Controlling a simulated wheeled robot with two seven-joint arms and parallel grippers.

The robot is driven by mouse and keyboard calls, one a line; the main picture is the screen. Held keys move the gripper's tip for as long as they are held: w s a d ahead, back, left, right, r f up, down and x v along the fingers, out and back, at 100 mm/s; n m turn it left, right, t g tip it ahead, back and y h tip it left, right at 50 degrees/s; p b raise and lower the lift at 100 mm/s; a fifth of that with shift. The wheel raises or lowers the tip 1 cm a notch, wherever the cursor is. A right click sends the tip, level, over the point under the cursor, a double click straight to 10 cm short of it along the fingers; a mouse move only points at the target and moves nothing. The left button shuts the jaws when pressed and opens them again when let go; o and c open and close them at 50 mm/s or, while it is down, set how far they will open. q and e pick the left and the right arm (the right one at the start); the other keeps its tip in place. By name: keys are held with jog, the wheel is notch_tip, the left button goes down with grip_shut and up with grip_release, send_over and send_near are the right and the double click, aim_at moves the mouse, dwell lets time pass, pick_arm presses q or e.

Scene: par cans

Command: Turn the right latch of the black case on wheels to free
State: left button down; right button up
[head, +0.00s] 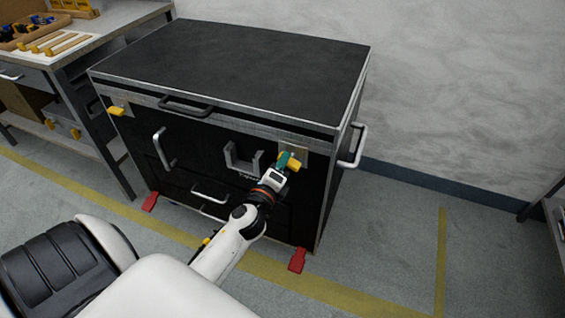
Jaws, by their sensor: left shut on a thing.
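The black case (255,62) stands on the floor against the wall, with metal edging and its lid down. Its right latch (294,165) is a yellow handle on a pale plate near the top right of the front face. My left gripper (284,161), with green fingertips, is at this latch and shut on it. The fingers hide part of the handle, so its exact angle is hard to tell. The left latch (116,111) is a yellow handle lying roughly sideways at the front's upper left. My right gripper is out of view.
A metal bracket (242,158) and several handles stick out of the case front. Red pedals (298,260) show at its bottom corners. A workbench (95,40) with tools stands at left. Yellow lines mark the floor, which is clear at right.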

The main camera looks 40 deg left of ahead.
pick_arm(q)
jog(key=n, duration=0.5)
jog(key=shift+a+f, duration=0.1)
jog(key=shift+f, duration=0.25)
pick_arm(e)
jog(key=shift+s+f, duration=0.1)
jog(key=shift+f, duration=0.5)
pick_arm(q)
jog(key=c, duration=1.4)
grip_release()
